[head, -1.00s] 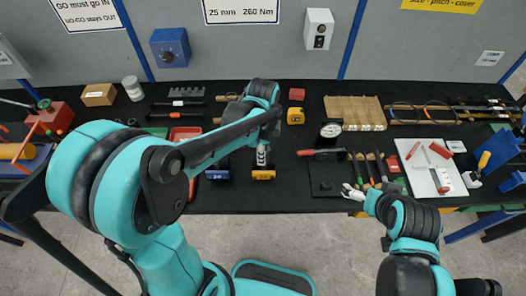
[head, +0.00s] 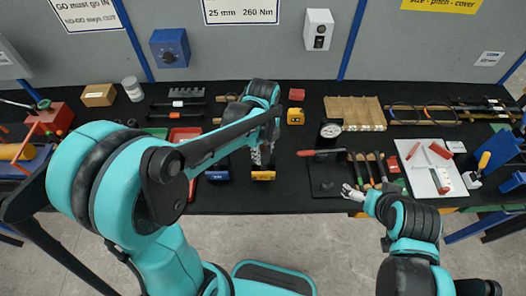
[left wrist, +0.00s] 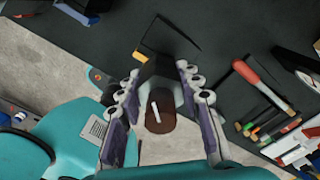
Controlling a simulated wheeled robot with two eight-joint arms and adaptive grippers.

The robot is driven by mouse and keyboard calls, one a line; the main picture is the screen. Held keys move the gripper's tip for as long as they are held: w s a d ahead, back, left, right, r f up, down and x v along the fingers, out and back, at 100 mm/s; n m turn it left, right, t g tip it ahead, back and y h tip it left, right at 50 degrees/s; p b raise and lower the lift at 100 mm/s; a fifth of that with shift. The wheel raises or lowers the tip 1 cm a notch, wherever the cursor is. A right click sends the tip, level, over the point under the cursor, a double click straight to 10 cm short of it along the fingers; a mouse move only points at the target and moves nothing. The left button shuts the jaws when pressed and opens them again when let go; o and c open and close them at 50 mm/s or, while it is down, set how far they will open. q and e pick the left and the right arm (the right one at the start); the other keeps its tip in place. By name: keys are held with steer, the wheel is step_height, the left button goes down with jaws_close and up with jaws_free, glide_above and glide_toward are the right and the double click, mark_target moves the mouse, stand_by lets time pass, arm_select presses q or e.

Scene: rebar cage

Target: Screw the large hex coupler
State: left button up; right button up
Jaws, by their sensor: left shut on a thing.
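My left gripper (head: 262,160) is over the front of the black table, just behind a yellow-fronted block (head: 263,176). In the left wrist view its two fingers (left wrist: 160,120) stand on either side of a dark coupler-like piece (left wrist: 160,104), shut on it. The piece shows a brown round end with a white stripe. Its lower end and any thread are hidden, and I cannot tell whether it touches the block. My right gripper (head: 352,192) is by the table's front edge, near the hand tools; its opening is too small to judge.
A blue-fronted block (head: 217,175) stands left of the yellow-fronted one. A dial gauge (head: 331,130), a red-handled tool (head: 308,153) and a white board (head: 424,165) lie to the right. A red tray (head: 185,134) is partly behind my left arm.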

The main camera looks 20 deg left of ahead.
stand_by(0.3)
arm_select(q)
steer(key=o, duration=1.2)
steer(key=shift+c, duration=0.2)
step_height(320, 180, up, 12)
steer(key=s+a+f+n+t+b, duration=0.2)
steer(key=s+f+n+t+b, duration=0.1)
steer(key=n, duration=0.8)
steer(key=s+a+f+n+t+b, duration=0.2)
steer(key=s+f+n+t+b, duration=0.2)
steer(key=s+f+n, duration=0.3)
step_height(320, 180, down, 2)
steer(key=n+b, duration=0.1)
steer(key=n, duration=0.4)
steer(key=shift+s+a+f, duration=0.2)
steer(key=shift+a+f, duration=0.05)
steer(key=shift+a, duration=0.05)
